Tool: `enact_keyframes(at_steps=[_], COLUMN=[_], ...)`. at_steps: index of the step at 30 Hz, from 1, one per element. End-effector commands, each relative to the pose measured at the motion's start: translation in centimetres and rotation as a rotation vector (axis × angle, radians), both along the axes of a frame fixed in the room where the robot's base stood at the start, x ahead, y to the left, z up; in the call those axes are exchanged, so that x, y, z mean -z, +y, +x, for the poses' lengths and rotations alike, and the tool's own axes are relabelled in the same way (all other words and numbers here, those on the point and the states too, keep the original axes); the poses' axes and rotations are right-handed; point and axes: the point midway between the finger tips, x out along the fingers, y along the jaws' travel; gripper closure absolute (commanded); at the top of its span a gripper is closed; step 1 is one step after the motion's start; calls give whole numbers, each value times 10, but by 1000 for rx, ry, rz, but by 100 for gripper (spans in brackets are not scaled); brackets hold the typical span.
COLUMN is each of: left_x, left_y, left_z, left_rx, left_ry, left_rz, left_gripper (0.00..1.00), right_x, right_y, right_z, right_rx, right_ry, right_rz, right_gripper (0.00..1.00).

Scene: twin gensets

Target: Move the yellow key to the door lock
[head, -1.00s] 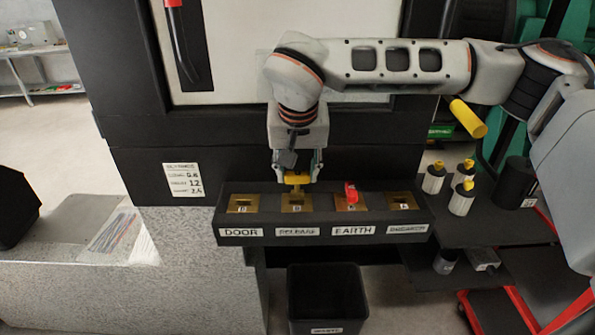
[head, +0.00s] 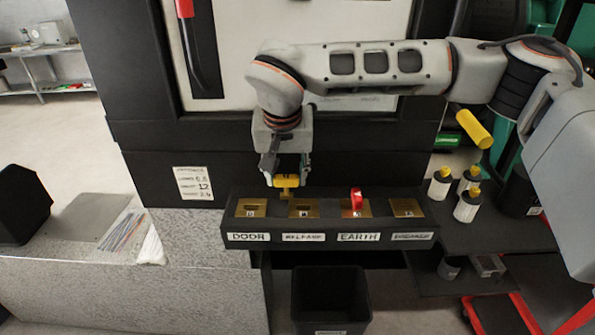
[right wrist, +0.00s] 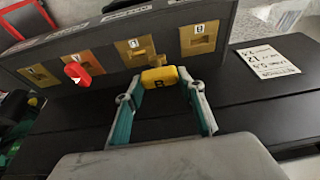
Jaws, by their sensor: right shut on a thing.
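The yellow key (head: 287,182) is held between the fingertips of my right gripper (head: 287,178). In the right wrist view the key (right wrist: 160,79) sits between the two fingertips of the right gripper (right wrist: 161,90). It is in the air above the lock box, between the door lock and the second lock. The door lock (head: 251,208) is a brass plate at the left end of the box, above the DOOR label; it also shows in the right wrist view (right wrist: 198,38). Its slot is empty. My left gripper is not in view.
The black lock box (head: 330,227) carries a row of brass plates. A red key (head: 357,199) stands in the EARTH lock. A black bin (head: 330,295) stands below. Several yellow-topped bottles (head: 467,205) stand on the right shelf. A notice (head: 193,183) is on the panel at left.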

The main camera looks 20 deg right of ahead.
Motion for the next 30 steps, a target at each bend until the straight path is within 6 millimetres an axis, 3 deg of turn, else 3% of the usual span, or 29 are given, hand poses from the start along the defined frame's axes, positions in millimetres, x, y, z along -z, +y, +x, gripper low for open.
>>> enact_keyframes(at_steps=[24,30], left_x=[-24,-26], left_y=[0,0], left_z=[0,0], left_rx=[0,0], left_ry=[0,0], left_rz=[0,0], left_gripper=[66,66], right_x=[-1,0], right_y=[71,79], right_z=[20,22], right_rx=[0,1], right_ry=[2,1], right_rz=[0,1], right_gripper=[83,83])
